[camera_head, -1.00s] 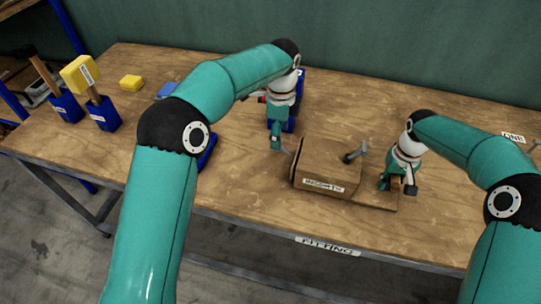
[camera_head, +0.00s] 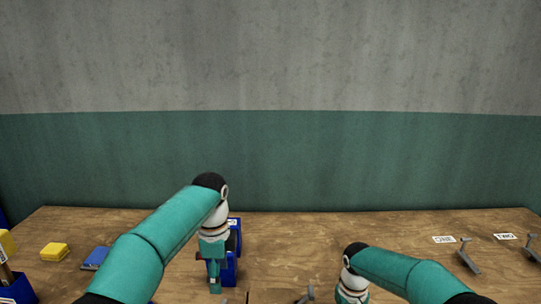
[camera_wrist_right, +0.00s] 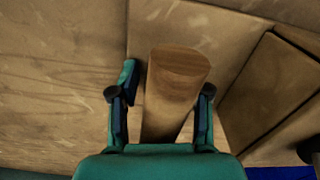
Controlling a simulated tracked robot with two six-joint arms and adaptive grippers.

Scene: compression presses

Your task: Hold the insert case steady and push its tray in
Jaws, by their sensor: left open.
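The insert case (camera_head: 265,298) is almost wholly cut off at the bottom of the head view; only a brown top strip shows. In the right wrist view its brown wall (camera_wrist_right: 275,95) lies at right. Beside it is a lighter wooden surface that looks like the tray (camera_wrist_right: 225,35). A wooden post (camera_wrist_right: 178,85) rises between the fingers of my right gripper (camera_wrist_right: 163,95). A small gap shows at its left side; contact at right is unclear. My left gripper (camera_head: 215,283) is open, pointing down, left of the case.
A blue object (camera_head: 231,262) stands just behind my left gripper. A yellow block (camera_head: 54,252) and a flat blue item (camera_head: 96,258) lie at left. Grey fixtures (camera_head: 468,257) stand at right by labels ONE and TWO. The table's back middle is clear.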

